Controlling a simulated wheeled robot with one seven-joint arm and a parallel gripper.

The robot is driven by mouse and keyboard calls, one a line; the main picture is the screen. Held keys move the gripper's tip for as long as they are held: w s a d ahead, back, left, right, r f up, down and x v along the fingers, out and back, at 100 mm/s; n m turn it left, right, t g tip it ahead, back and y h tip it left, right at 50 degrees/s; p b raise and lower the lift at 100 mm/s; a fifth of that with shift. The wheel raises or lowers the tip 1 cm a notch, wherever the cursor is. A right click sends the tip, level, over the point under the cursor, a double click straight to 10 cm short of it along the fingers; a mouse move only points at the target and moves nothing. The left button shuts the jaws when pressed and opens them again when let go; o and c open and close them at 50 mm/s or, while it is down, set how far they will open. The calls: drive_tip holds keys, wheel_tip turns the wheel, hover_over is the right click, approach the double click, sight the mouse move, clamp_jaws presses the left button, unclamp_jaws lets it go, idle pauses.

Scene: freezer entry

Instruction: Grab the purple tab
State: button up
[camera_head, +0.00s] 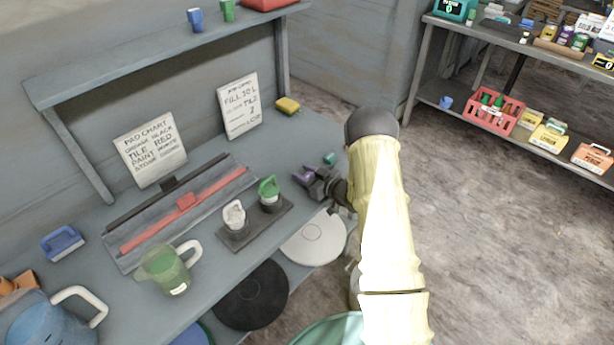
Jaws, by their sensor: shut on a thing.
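A small purple tab (303,177) shows at the jaws of my gripper (309,178), above the right part of the grey workbench. My gripper is shut on the purple tab. My arm reaches in from the right, and its yellowish sleeve and dark wrist hide part of the bench edge behind them. The fingertips are small and partly dark in this view, so the exact grip is hard to make out.
A dark stand with a white tab (234,216) and a green tab (269,190) sits just left of my gripper. A small teal piece (330,159) lies behind it. A green measuring jug (166,270) and a blue jug (48,322) stand nearer.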

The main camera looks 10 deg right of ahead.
wheel_tip(320, 180, up, 10)
drive_tip(key=shift+b, duration=0.35)
idle(0.6)
